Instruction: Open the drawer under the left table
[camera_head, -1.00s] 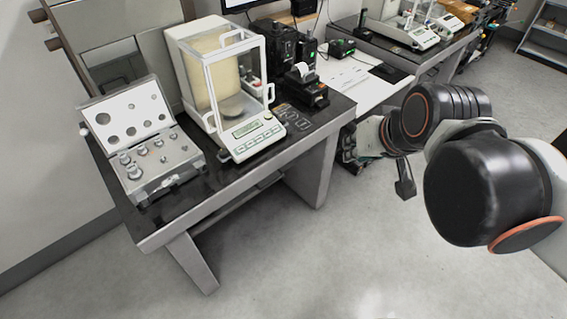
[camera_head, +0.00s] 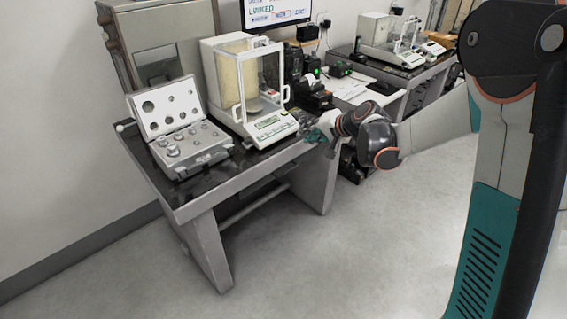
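The left table (camera_head: 187,212) has a dark top, a grey front edge and thick grey legs. A grey bar (camera_head: 252,203) runs low between the legs. I cannot make out a separate drawer front or handle under the tabletop. My gripper (camera_head: 314,135), small and teal and dark at the end of my arm, is at the table's right end, beside the balance in the picture. Its fingers are too small to tell whether they are open or shut, and I cannot tell whether it touches the table.
A glass-sided balance (camera_head: 270,124) and an open case of weights (camera_head: 190,150) stand on the left table. Dark devices (camera_head: 312,95) and a monitor (camera_head: 277,10) are behind. A second table (camera_head: 409,72) with balances is at the back right. The floor in front (camera_head: 330,260) is clear.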

